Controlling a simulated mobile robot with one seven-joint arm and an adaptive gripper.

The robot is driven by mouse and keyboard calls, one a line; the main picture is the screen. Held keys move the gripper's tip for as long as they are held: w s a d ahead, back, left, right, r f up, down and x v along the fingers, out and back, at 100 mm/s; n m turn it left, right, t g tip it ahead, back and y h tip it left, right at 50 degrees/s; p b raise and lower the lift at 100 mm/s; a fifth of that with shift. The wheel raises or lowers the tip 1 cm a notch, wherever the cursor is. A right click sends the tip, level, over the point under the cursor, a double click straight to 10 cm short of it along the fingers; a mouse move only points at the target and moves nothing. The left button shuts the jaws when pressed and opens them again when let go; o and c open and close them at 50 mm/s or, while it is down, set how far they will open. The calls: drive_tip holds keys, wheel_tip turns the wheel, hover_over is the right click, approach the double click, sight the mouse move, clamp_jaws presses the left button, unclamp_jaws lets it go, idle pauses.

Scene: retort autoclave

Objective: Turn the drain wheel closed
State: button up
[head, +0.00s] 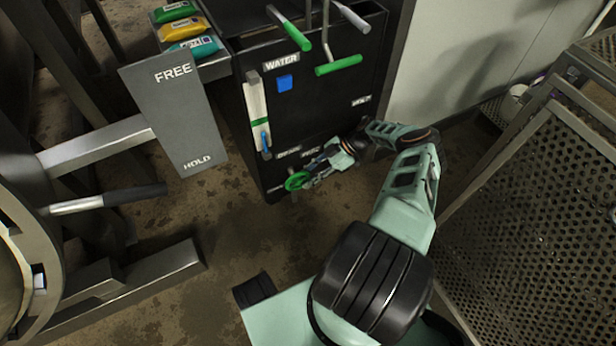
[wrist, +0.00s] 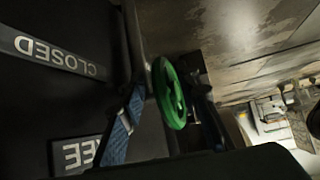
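The drain wheel is a small green handwheel (head: 298,180) low on the front of the black panel (head: 330,100). In the wrist view the green wheel (wrist: 170,93) is seen nearly edge-on, between my two fingers. My gripper (head: 314,172) reaches the wheel from the right in the head view. In the wrist view my gripper (wrist: 168,105) has a finger with a blue textured pad left of the wheel and a dark finger right of it. The fingers look spread; I cannot tell whether either touches the rim. The wheel's hub is hidden.
A grey FREE/HOLD plate (head: 175,120) stands left. A perforated metal cart (head: 530,210) stands right. A CLOSED label (wrist: 58,56) shows upside down in the wrist view.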

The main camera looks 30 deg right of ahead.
drive_tip(key=shift+d, duration=0.1)
drive_tip(key=v, duration=1.1)
drive_tip(key=shift+d+r, duration=0.3)
